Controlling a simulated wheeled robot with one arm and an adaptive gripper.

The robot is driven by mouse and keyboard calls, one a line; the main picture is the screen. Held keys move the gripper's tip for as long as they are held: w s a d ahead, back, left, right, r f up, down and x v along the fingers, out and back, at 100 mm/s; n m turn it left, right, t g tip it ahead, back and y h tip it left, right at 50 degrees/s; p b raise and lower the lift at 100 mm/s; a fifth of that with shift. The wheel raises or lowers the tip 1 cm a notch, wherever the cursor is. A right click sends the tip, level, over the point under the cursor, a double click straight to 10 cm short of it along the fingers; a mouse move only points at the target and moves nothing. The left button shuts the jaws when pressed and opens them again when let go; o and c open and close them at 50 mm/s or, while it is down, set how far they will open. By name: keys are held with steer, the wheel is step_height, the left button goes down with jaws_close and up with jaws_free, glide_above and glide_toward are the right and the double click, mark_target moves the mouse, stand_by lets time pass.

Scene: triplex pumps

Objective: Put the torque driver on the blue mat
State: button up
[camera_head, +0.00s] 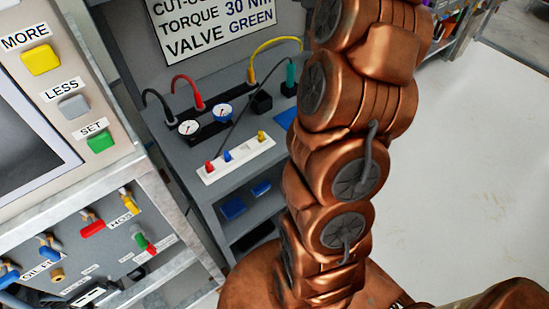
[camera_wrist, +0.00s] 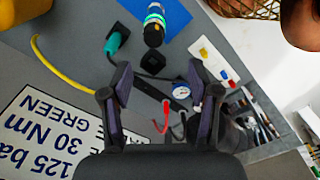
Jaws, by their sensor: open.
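In the wrist view, a dark cylindrical tool with pale and glowing green bands, which looks like the torque driver (camera_wrist: 154,26), is over the blue mat (camera_wrist: 180,14) near its edge. I cannot tell whether it stands or lies, or whether it touches the mat. My gripper (camera_wrist: 158,80) is open, with nothing between its fingers, and is apart from the tool. In the head view, a strip of the blue mat (camera_head: 284,119) shows beside my arm, which hides the gripper and the tool.
A black square block (camera_wrist: 153,62) and a teal connector (camera_wrist: 114,43) are near the tool. A yellow hose (camera_head: 272,44), a red hose (camera_head: 184,78), gauges (camera_head: 222,112) and a white strip with coloured knobs (camera_head: 236,158) crowd the grey bench. A wicker basket (camera_wrist: 245,8) is at the upper right.

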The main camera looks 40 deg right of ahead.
steer(key=s+a+f+m, duration=0.1)
steer(key=s+a, duration=0.2)
steer(key=a, duration=0.8)
steer(key=s+a+f+m, duration=0.2)
steer(key=s+a, duration=0.1)
steer(key=a, duration=0.8)
steer(key=s+a+f+m+g, duration=0.1)
steer(key=s+a+f+m, duration=0.2)
steer(key=s, duration=0.6)
steer(key=s+a+f+m, duration=0.2)
steer(key=s+a+f, duration=0.4)
steer(key=s, duration=0.2)
steer(key=shift+s+a+f+m+g, duration=0.15)
steer(key=shift+s+a+m+g, duration=0.2)
steer(key=shift+m+g, duration=0.05)
step_height(320, 180, up, 4)
steer(key=p, duration=0.4)
